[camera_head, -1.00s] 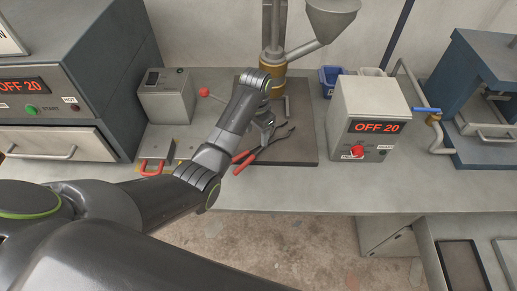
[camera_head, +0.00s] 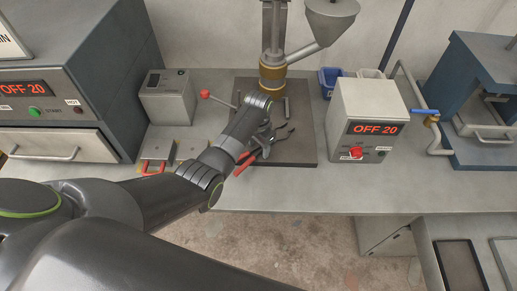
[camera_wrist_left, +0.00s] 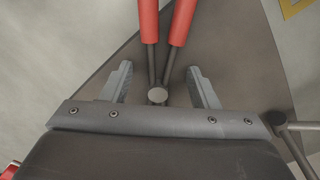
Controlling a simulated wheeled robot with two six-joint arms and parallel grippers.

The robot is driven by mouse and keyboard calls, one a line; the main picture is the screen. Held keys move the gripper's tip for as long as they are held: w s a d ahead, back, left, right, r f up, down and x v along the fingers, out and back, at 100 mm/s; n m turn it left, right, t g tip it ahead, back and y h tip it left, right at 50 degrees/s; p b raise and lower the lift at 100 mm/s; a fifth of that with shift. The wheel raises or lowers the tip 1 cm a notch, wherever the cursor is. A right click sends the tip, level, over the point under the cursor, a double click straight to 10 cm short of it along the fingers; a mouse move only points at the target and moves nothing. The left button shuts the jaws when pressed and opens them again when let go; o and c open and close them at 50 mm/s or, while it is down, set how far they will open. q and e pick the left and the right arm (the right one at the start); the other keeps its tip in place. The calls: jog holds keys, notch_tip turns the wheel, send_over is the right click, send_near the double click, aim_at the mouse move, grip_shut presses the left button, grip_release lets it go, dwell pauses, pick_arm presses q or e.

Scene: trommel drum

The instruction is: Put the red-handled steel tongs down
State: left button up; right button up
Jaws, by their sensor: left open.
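The steel tongs (camera_head: 245,164) with red handles lie at the front left corner of a dark base plate (camera_head: 295,150) in the head view. Their handles point to the front left and their dark tips to the back right. My left gripper (camera_head: 266,147) is over their middle and hides part of them. In the left wrist view my left gripper (camera_wrist_left: 161,76) is open. My right gripper is not in view.
A post with a funnel (camera_head: 330,12) rises behind the plate. A grey control box (camera_head: 366,115) stands right of it. Bare bench (camera_head: 300,188) lies in front.

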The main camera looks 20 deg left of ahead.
pick_arm(q)
grip_shut()
jog(key=shift+r, duration=0.1)
